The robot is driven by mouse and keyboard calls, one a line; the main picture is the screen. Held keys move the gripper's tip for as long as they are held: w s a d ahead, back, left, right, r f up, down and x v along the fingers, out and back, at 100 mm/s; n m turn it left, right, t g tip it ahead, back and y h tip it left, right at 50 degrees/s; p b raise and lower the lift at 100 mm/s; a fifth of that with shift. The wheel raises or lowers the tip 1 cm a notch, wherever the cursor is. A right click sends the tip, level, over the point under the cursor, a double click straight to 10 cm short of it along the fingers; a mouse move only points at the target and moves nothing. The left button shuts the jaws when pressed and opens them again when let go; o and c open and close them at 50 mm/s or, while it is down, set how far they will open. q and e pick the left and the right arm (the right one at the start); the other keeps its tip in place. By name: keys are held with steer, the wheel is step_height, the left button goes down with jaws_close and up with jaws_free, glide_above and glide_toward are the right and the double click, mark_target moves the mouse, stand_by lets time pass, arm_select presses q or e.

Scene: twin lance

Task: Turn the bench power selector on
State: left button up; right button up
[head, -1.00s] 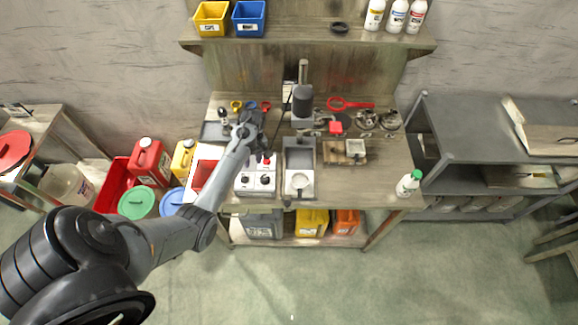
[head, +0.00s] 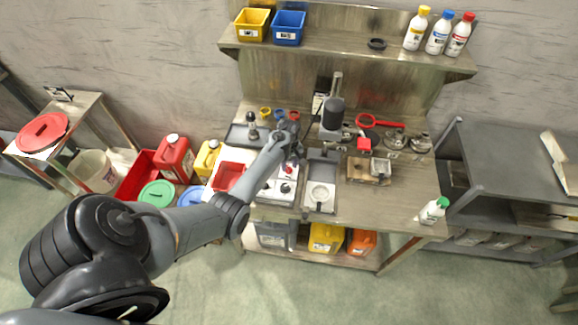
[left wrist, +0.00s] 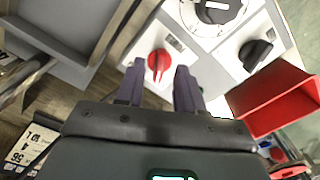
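A white control panel (head: 280,188) sits on the bench, left of a grey tray unit. In the left wrist view the white panel (left wrist: 225,48) carries a red knob (left wrist: 159,64), a black knob (left wrist: 254,54) and a round dial (left wrist: 216,8). No readable label tells me which one is the power selector. My left gripper (head: 294,154) is over the far part of the panel. In the left wrist view my left gripper (left wrist: 160,78) is open, with its fingertips apart near the red knob; contact cannot be told. My right gripper is out of view.
A red open container (left wrist: 278,98) stands close beside the panel. The grey tray unit (head: 321,172) is on its other side. A post-like stand (head: 334,105) rises behind.

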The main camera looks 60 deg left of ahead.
arm_select(q)
steer(key=shift+f, duration=0.65)
jaws_close()
